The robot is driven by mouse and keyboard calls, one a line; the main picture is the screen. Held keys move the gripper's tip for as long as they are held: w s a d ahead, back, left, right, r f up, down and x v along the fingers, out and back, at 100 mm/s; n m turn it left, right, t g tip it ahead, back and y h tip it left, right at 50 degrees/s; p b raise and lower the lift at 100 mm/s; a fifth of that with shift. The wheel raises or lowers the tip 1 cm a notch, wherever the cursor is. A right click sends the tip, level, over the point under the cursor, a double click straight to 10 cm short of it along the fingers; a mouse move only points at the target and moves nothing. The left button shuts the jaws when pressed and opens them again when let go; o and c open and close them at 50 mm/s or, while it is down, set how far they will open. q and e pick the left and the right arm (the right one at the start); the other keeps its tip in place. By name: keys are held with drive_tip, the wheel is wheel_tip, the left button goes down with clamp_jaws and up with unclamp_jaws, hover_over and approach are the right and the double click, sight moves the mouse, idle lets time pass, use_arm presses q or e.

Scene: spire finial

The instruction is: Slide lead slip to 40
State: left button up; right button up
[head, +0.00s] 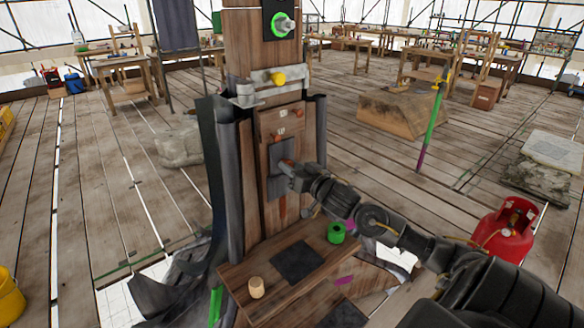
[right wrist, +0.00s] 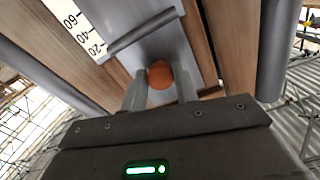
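The lead slip (head: 279,186) is a dull grey plate on the front of the wooden post, with an orange knob. In the right wrist view the slip (right wrist: 188,58) has a raised lip along one edge, and the knob (right wrist: 160,75) sits between my fingers. A white scale (right wrist: 82,25) marked 60, 40 and 20 runs beside it; the lip lies close to the 20 mark. My right gripper (head: 289,168) is at the slip, and its fingers (right wrist: 160,90) appear closed against both sides of the knob. My left gripper is out of view.
A wooden ledge (head: 236,277) below the post carries a dark square mat (head: 299,263), a wooden cylinder (head: 256,287) and a green roll (head: 336,232). A red gas bottle (head: 506,230) stands right. Grey sheets flank the post.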

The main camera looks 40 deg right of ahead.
clamp_jaws()
wheel_tip(320, 180, down, 3)
drive_tip(key=shift+r, duration=0.2)
drive_tip(key=o, duration=0.5)
unclamp_jaws()
drive_tip(key=shift+s+a+b, duration=0.1)
drive_tip(key=shift+s+b, duration=1.1)
drive_tip(key=shift+s, duration=4.2)
